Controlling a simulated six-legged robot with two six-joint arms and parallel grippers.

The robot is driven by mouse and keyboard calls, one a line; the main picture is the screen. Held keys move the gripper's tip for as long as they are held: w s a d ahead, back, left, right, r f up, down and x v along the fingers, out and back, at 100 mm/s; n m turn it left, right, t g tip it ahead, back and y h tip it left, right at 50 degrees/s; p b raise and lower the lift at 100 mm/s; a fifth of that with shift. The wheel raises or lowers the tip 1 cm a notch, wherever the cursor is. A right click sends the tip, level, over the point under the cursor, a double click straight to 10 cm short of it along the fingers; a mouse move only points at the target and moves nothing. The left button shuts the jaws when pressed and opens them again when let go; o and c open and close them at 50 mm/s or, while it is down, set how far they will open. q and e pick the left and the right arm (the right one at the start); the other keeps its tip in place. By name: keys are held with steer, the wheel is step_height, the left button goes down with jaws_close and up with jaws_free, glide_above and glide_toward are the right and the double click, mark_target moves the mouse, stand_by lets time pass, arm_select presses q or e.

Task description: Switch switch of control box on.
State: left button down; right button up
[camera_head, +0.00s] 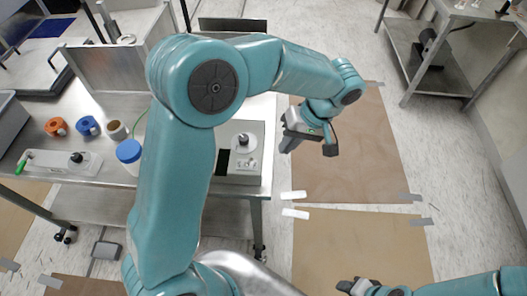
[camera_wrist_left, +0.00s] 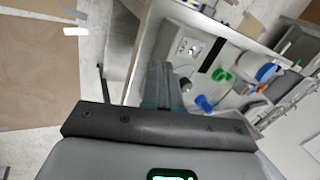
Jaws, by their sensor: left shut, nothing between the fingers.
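The box also shows in the left wrist view (camera_wrist_left: 190,45), beyond the fingers. Its switch is too small to read. My left gripper (camera_head: 288,146) is shut and empty, to the right of the box, past the table's edge and apart from it. Its fingers show in the wrist view (camera_wrist_left: 164,86). My right gripper (camera_head: 352,287) is partly visible at the bottom edge.
A blue-lidded white jar (camera_head: 129,152), orange (camera_head: 56,127) and blue (camera_head: 88,126) fittings and a grey plate with a green-handled valve (camera_head: 62,163) stand on the table's left part. A steel cart (camera_head: 432,65) stands at the upper right.

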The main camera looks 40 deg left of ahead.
mark_target(250, 161)
arm_select(q)
steer(key=s+a+f+p, duration=0.1)
steer(key=s+a+f, duration=0.2)
steer(key=shift+s+a+f+p, duration=0.1)
steer(key=shift+a+f+p, duration=0.25)
steer(key=shift+a, duration=0.05)
steer(key=shift+s+a, duration=0.4)
steer(key=shift+w, duration=0.1)
steer(key=shift+a+r+h, duration=0.1)
steer(key=shift+a+h, duration=0.05)
steer(key=shift+h, duration=0.15)
